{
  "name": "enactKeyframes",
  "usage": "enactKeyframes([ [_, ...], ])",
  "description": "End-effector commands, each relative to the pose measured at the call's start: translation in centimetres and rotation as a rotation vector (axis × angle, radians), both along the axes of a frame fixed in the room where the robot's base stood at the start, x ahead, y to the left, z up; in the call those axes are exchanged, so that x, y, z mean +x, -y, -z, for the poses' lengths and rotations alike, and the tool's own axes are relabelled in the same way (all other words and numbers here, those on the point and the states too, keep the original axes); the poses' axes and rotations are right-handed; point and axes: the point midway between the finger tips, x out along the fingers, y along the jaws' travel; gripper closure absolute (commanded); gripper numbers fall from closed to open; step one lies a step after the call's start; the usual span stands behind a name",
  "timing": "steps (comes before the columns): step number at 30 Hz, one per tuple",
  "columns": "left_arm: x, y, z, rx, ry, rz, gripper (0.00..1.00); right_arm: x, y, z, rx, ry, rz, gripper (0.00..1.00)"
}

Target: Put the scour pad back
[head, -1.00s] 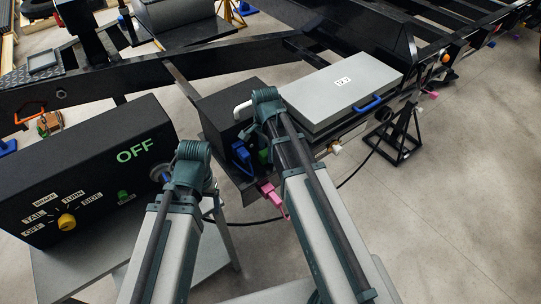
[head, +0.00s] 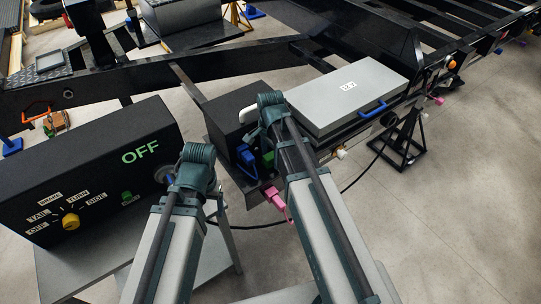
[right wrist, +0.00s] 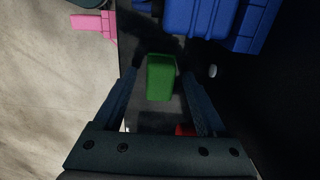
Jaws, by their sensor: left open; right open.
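A green block, probably the scour pad (right wrist: 161,78), is in the right wrist view, and a green patch (head: 267,159) beside a blue object shows in the head view. My right gripper (right wrist: 160,88) is open, with one finger on each side of the green block; I cannot tell whether they touch it. The right gripper is hidden behind my arm in the head view. My left arm is bent in front of the control box, and its gripper cannot be made out.
A blue object (right wrist: 209,18) is close beyond the green block. A pink piece (head: 277,203) hangs at the black frame's edge. A grey-lidded box (head: 345,93) lies to the right. The black control box (head: 95,170) reads OFF.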

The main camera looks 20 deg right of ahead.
Motion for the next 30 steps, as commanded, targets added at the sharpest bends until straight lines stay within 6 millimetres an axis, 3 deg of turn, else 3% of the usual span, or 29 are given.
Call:
enactKeyframes([
  [8,0.0,0.0,-2.8,0.000,0.000,0.000,0.20,0.0,0.0,-2.8,0.000,0.000,0.000,0.26],
  [24,0.0,0.0,-10.8,0.000,0.000,-0.001,0.20,0.0,0.0,-10.8,0.000,0.000,0.000,0.26],
  [30,0.0,0.0,-12.0,0.000,0.000,-0.001,0.20,0.0,0.0,-12.0,0.000,0.000,0.000,0.26],
])
